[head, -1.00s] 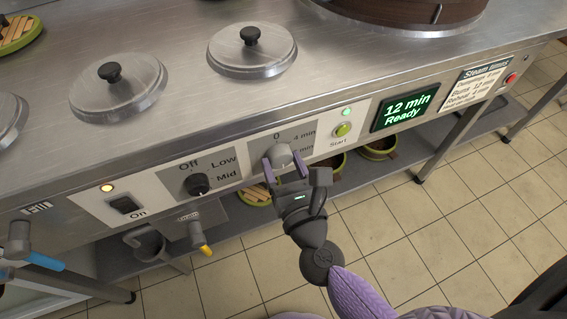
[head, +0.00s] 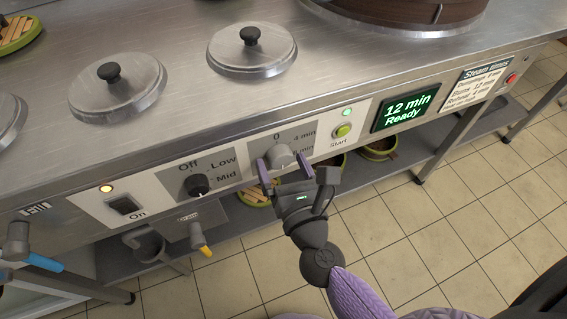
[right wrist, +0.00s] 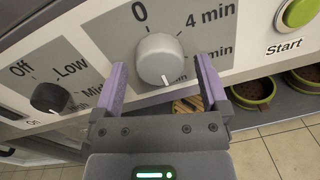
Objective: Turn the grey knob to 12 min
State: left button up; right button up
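The grey knob (head: 279,156) is on the front panel, beside the dial marks 0, 4 min and a partly hidden 8 min. The green display (head: 405,108) reads 12 min, Ready. My left gripper is not in view.
A green Start button (head: 343,130) is right of the knob, and a black Off/Low/Mid knob (head: 197,185) is left. A lit On switch (head: 125,205) is further left. Lidded pots (head: 252,50) are set in the counter.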

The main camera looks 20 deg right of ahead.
jog(key=s+b, duration=0.1)
jog(key=s, duration=0.9)
jog(key=shift+a, duration=0.2)
